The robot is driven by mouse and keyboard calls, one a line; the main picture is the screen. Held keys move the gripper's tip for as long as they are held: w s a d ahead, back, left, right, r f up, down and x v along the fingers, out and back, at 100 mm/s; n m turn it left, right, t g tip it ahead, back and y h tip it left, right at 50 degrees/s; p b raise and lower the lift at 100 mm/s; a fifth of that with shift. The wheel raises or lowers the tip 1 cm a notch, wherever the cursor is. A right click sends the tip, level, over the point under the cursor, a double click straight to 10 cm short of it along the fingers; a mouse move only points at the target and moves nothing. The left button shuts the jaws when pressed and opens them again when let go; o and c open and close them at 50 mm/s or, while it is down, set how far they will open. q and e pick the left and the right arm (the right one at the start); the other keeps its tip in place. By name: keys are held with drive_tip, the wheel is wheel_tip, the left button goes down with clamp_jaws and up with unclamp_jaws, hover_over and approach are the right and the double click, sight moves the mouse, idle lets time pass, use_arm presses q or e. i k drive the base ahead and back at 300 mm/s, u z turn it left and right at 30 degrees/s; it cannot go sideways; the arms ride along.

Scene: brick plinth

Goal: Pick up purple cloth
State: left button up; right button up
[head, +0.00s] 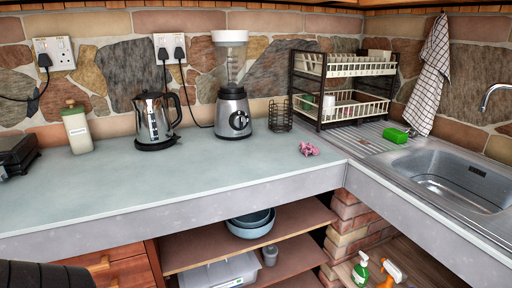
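A small crumpled pinkish-purple cloth (309,149) lies on the pale countertop, right of centre, near the inner corner where the counter meets the sink unit. It stands apart from everything around it. Neither of my grippers shows in the head view. A dark ribbed shape cut off at the bottom left corner may be part of my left arm; no fingers can be seen on it.
Behind the cloth are a blender (233,112), a wire holder (280,115) and a two-tier dish rack (345,90). A kettle (154,122) stands further left. A green sponge (396,135) lies by the sink (460,172). The counter's front left is clear.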

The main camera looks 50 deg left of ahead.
sight(307, 149)
drive_tip(key=u, duration=1.25)
